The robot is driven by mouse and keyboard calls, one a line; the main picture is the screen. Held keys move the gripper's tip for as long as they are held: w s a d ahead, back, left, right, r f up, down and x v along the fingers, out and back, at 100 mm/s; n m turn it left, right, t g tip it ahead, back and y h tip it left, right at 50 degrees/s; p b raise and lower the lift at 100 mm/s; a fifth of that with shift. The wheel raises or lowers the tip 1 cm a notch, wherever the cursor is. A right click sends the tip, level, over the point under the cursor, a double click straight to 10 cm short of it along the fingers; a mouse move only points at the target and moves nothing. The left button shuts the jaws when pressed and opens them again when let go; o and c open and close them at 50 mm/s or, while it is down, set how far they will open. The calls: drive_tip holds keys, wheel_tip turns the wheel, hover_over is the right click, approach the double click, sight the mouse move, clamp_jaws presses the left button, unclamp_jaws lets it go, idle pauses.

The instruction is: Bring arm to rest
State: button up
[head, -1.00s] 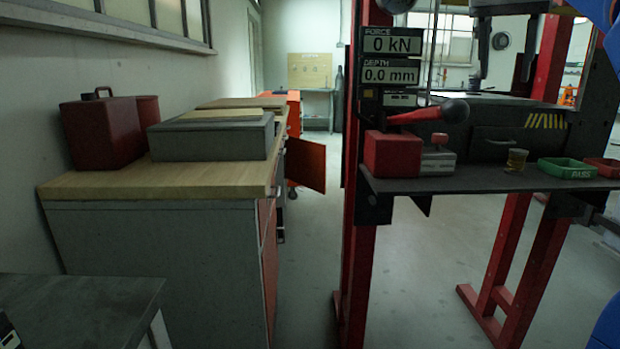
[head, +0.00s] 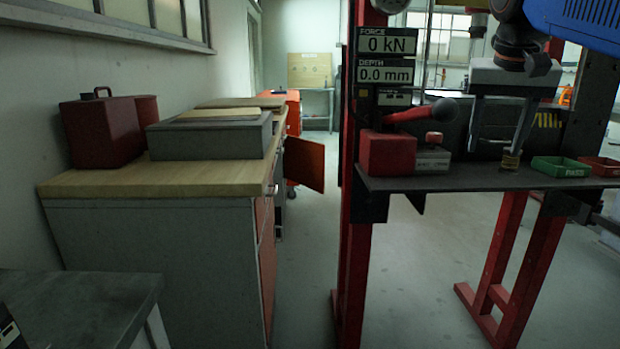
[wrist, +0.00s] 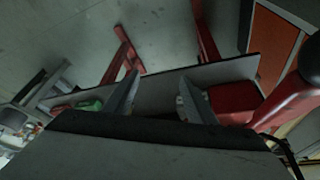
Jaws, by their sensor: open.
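My gripper (head: 494,152) hangs fingers down in the head view, at the right, in front of the press and over its shelf (head: 470,184). Its two long grey fingers are spread apart, with nothing seen between them.
On the shelf are a red box (head: 387,154), a small grey block with a red knob (head: 432,158), a green PASS tray (head: 562,167) and a red tray (head: 605,166). A red lever (head: 410,114) juts out. The floor (head: 310,250) between workbench (head: 100,184) and press is clear.

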drive_tip(key=s+a+f+n, duration=0.1)
drive_tip(key=s+a+f, duration=0.1)
drive_tip(key=s+f, duration=0.4)
drive_tip(key=s+a+f+n+y, duration=0.1)
drive_tip(key=s+f, duration=0.5)
drive_tip(key=f, duration=1.1)
drive_tip(key=s+a+f+n+t+y, duration=0.1)
drive_tip(key=s+a+f+n, duration=0.2)
drive_tip(key=f, duration=0.9)
drive_tip(key=s, duration=0.3)
drive_tip(key=shift+s, duration=0.25)
